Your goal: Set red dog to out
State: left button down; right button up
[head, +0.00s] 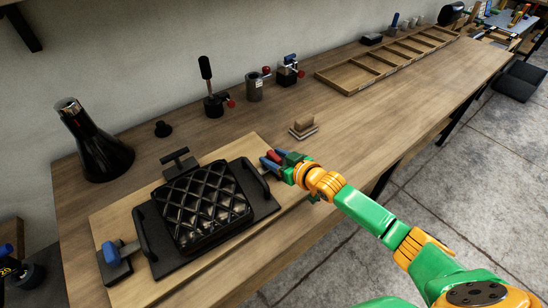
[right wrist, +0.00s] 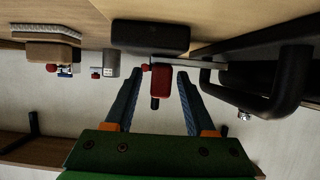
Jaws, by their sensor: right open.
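The red dog (head: 273,155) is at the back right corner of the wooden board, partly hidden by my right gripper (head: 269,161). In the right wrist view the red dog (right wrist: 159,78) is a red block with a black stub, beside a black base block (right wrist: 150,36). My right gripper (right wrist: 160,80) is open, its two blue fingers on either side of the red dog with gaps showing. Whether either finger touches it, I cannot tell. A blue dog (head: 111,251) stands at the board's front left. My left gripper is not in view.
A black plate with a diamond-ribbed block (head: 203,208) and two black handles (head: 256,179) lies on the board (head: 114,216), close to my gripper. A black T-handle (head: 175,157) stands behind it. The bench's right middle is clear.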

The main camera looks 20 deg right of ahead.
jog(key=shift+s+r, duration=0.1)
jog(key=shift+s, duration=0.05)
grip_shut()
dwell(1.3)
